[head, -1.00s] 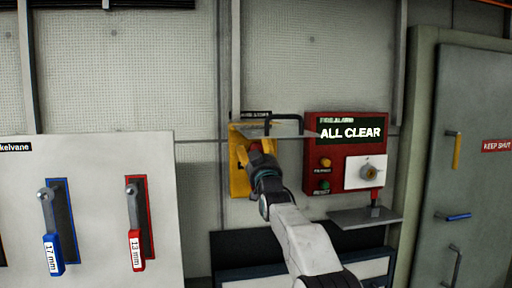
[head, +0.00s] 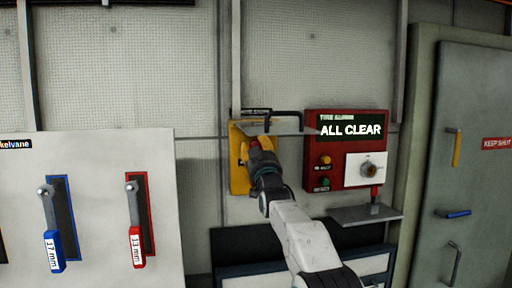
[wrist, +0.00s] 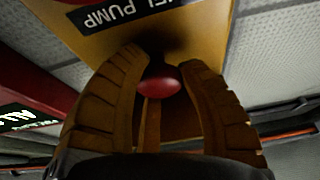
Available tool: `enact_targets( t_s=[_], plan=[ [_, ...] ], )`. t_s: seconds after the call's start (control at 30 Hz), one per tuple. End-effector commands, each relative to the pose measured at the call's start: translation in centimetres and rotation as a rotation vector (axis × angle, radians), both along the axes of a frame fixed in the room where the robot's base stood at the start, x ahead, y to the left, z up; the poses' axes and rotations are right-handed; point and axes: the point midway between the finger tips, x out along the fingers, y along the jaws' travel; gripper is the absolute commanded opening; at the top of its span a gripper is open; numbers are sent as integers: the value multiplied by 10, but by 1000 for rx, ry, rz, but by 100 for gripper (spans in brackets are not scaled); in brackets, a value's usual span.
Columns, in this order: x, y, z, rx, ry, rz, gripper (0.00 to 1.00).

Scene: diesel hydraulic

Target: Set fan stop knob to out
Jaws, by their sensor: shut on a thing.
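A red knob (head: 255,143) is on a yellow panel (head: 238,180) on the back wall. Its rounded red head (wrist: 159,86) also shows in the wrist view, between my orange fingers. My gripper (head: 258,152) is at the panel and is shut on the red knob; in the wrist view my gripper (wrist: 163,62) has one finger on each side of it. A black label (wrist: 118,10) on the yellow panel is cut off and upside down; it ends in "PUMP". The knob's shaft is mostly hidden, so its in or out position is unclear.
A clear flap (head: 290,130) juts out above the knob. A red fire alarm box (head: 316,178) reading "ALL CLEAR" is close on the right, with a small grey shelf (head: 350,214) below. Blue (head: 54,250) and red (head: 137,245) levers are at left.

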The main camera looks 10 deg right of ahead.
Motion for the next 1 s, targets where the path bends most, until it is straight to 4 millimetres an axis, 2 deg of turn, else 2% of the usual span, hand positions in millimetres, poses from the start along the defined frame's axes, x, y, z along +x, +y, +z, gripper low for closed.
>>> enact_targets(
  t_s=[0.63,0.67,0.93,1.0],
  plan=[
    [-9,-1,1,0,0,-1,0],
    [-9,-1,1,0,0,-1,40],
    [-9,-1,1,0,-1,-1,64],
    [-9,-1,0,0,-1,-1,65]
  ],
)
